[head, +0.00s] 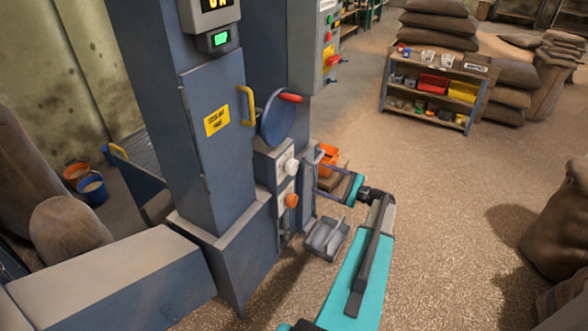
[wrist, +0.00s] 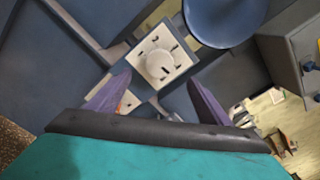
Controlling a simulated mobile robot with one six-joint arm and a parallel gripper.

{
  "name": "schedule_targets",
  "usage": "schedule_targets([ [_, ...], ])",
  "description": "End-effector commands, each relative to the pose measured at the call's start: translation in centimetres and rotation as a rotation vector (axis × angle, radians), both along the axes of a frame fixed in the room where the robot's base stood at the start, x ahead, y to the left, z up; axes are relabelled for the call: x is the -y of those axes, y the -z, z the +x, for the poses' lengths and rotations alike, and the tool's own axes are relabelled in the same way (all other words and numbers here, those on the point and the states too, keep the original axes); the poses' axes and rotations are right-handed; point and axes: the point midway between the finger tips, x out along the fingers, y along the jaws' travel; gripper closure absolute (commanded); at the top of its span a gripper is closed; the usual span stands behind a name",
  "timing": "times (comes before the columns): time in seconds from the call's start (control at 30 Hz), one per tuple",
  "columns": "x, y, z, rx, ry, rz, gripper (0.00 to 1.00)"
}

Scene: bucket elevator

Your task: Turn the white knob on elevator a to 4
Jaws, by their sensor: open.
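The white knob (head: 291,167) sits on a pale plate on the grey-blue elevator housing (head: 215,130). In the wrist view the round white knob (wrist: 159,64) is seen nearly face-on, with dark marks around it on its tilted square dial plate (wrist: 178,57). A short dark mark shows on the knob's lower right; the numbers are too small to read. My gripper (head: 319,178) is to the right of the knob, apart from it. In the wrist view my gripper (wrist: 158,81) is open, its purple fingers apart and empty, the knob showing between and beyond the tips.
An orange knob (head: 292,201) is just below the white one. A blue handwheel (head: 278,117) with a red grip and a yellow handle (head: 246,106) are above. A grey metal bucket (head: 326,238) hangs below my gripper.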

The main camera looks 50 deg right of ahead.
Motion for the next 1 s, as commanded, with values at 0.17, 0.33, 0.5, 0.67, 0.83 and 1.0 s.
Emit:
schedule_targets([
  [0.17,-0.2,0.0,0.7,0.0,-0.001,0.0,0.28],
  [0.33,-0.6,-0.1,2.2,-0.001,-0.002,0.0,0.28],
  [0.5,-1.0,-0.1,4.4,-0.001,-0.002,0.0,0.28],
  [0.67,-1.5,-0.1,6.6,-0.001,-0.001,0.0,0.28],
  [0.83,-2.1,-0.1,9.0,-0.001,-0.002,-0.001,0.28],
  [1.0,-2.7,-0.1,11.2,-0.001,-0.001,0.0,0.28],
])
